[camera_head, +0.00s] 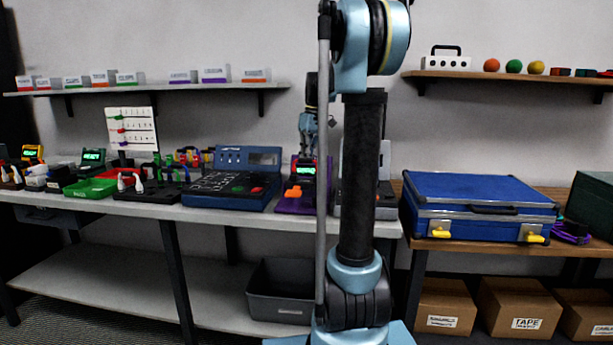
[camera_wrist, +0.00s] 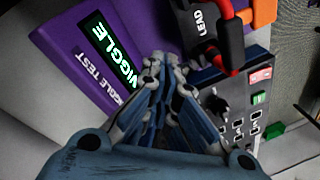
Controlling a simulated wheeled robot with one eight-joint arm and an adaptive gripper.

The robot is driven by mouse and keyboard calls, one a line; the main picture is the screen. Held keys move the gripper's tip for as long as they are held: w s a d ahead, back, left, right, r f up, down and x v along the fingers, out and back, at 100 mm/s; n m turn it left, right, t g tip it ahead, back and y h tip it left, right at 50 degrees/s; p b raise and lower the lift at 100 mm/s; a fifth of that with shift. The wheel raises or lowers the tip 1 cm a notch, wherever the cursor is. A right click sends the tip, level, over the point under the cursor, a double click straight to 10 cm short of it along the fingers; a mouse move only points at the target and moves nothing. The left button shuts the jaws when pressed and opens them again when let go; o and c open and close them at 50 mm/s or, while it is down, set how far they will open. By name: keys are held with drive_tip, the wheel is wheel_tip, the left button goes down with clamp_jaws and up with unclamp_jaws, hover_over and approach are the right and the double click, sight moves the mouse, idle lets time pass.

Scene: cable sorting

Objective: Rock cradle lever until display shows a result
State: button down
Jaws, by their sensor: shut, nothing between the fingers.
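The purple wiggle test unit (camera_wrist: 75,62) fills the upper left of the wrist view, and its lit display (camera_wrist: 108,55) shows green letters reading WIGGLE, partly hidden by my gripper. In the head view the purple unit (camera_head: 291,206) stands on the bench with an orange part (camera_head: 293,191), perhaps the cradle lever. In the wrist view an orange part (camera_wrist: 263,12) shows at the top right, beside a black plug marked LEAD (camera_wrist: 207,28) with a red piece. My gripper (camera_wrist: 163,60) is shut and empty, over the unit, left of the plug. Contact cannot be told.
A grey panel (camera_wrist: 240,125) with a knob and switches lies right of the gripper. In the head view a blue console (camera_head: 232,185) stands left of the unit, and a blue case (camera_head: 480,195) sits on the right bench. A grey bin (camera_head: 280,295) is below.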

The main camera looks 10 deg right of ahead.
drive_tip(key=shift+w+d+r, duration=0.3)
drive_tip(key=shift+w+r, duration=0.5)
drive_tip(key=shift+w, duration=0.15)
